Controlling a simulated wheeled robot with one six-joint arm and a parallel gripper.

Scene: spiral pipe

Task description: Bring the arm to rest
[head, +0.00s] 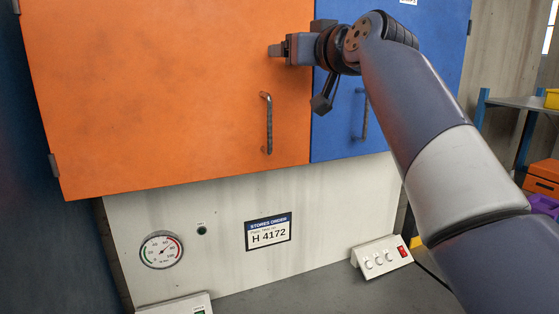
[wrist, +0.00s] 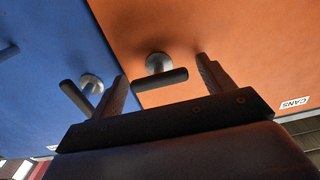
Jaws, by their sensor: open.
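My gripper (head: 277,50) is at the end of my raised arm, in front of the upper cabinets near the seam between the orange and blue doors. In the wrist view its two fingers (wrist: 162,72) are spread apart with nothing held. The orange door (head: 160,90) and the blue door (head: 400,90) look shut. The orange door's bar handle (head: 268,122) hangs below my gripper in the head view and is apart from it. In the wrist view this handle (wrist: 165,80) appears between the fingers, beyond them.
A switch box (head: 381,257) with a red switch sits on the grey counter (head: 300,293). A shelf with coloured bins (head: 543,178) stands at right.

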